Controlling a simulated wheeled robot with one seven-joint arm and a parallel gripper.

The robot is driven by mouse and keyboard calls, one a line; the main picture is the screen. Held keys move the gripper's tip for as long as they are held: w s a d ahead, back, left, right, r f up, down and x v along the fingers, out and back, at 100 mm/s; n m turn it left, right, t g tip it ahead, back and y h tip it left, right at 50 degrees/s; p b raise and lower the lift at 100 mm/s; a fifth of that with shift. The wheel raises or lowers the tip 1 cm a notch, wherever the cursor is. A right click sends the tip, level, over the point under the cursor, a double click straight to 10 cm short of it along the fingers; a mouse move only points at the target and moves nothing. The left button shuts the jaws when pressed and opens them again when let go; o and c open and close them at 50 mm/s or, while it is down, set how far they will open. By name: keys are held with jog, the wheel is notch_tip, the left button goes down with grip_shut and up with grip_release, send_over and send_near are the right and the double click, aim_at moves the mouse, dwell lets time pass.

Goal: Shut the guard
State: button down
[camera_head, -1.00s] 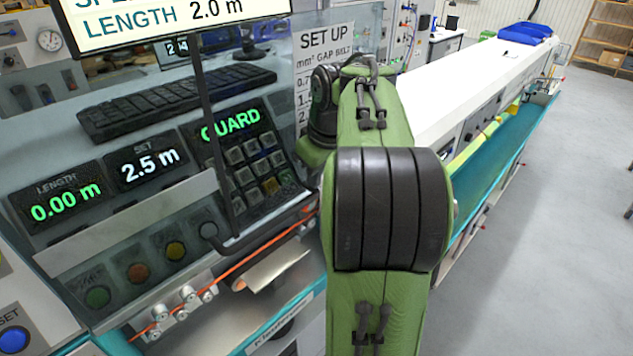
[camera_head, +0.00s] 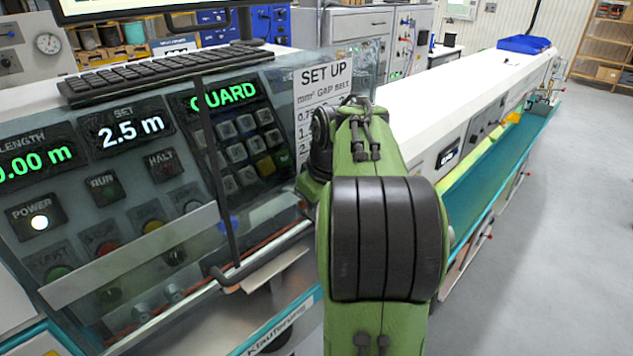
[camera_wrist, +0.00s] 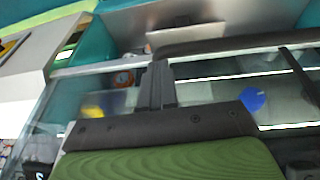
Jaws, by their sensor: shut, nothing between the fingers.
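The guard is a clear panel in front of the control panel, with a pale metal strip (camera_head: 130,256) along its lower part and a black bar frame (camera_head: 214,185). Its black lower bar (camera_head: 262,256) lies low, near the orange cable (camera_head: 283,238). The display above the keypad reads GUARD in green. In the wrist view, my gripper (camera_wrist: 158,68) is shut and empty, its fingertips close to the end of the guard's black bar (camera_wrist: 240,41). I cannot tell whether they touch. In the head view my green arm hides the gripper.
A keyboard (camera_head: 165,72) sits on top of the console. A long white machine bed (camera_head: 450,95) with a teal trough (camera_head: 500,150) runs away to the right. Grey floor (camera_head: 560,240) is free at the right.

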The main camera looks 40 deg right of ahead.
notch_tip(320, 180, down, 26)
jog(key=b, duration=1.7)
jog(key=shift+b, duration=0.3)
jog(key=shift+s+a, duration=0.1)
jog(key=w+p+v, duration=0.1)
jog(key=p+v, duration=0.6)
jog(key=v, duration=0.7)
jog(key=shift+w+a+r, duration=0.15)
jog(key=shift+w+r, duration=0.05)
jog(key=shift+r, duration=0.1)
